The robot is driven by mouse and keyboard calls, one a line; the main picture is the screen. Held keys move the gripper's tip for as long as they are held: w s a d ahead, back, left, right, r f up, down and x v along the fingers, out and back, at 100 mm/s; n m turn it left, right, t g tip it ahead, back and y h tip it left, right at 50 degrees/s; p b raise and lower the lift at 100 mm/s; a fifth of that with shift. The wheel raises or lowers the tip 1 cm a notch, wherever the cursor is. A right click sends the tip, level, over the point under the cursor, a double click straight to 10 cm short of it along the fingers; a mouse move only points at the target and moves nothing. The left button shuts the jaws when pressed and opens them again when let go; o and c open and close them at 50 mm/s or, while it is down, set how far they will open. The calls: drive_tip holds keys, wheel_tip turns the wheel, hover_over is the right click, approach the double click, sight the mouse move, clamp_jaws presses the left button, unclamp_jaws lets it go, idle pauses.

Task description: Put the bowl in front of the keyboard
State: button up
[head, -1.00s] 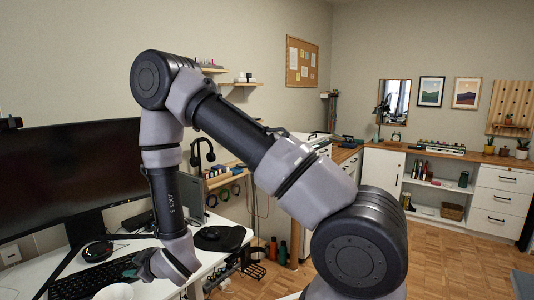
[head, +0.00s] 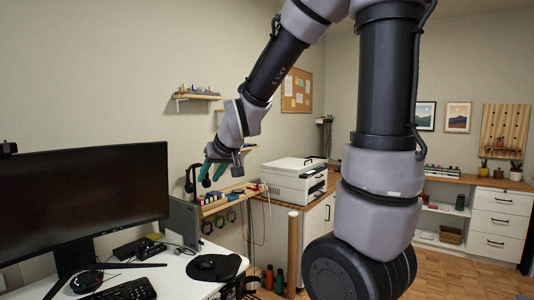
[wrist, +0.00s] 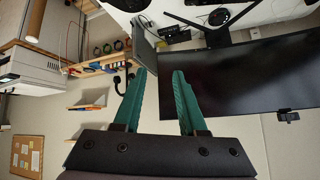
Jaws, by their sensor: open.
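The black keyboard (head: 128,290) lies on the white desk in front of the monitor, cut off by the lower edge of the head view.
A large black monitor (head: 85,200) stands on the desk and fills the right of the wrist view (wrist: 235,80). A white printer (head: 295,180) stands beyond on a wooden counter.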

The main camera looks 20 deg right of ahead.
drive_tip(key=s+d+r+m, duration=0.2)
drive_tip(key=s+d+r, duration=0.2)
drive_tip(key=s, duration=0.5)
drive_tip(key=s+d+r+m+g, duration=0.1)
drive_tip(key=s+d+r+m, duration=0.2)
drive_tip(key=s, duration=0.6)
drive_tip(key=shift+s+d+r+h, duration=0.3)
drive_tip(key=shift+d+r, duration=0.4)
drive_tip(key=shift+d, duration=0.4)
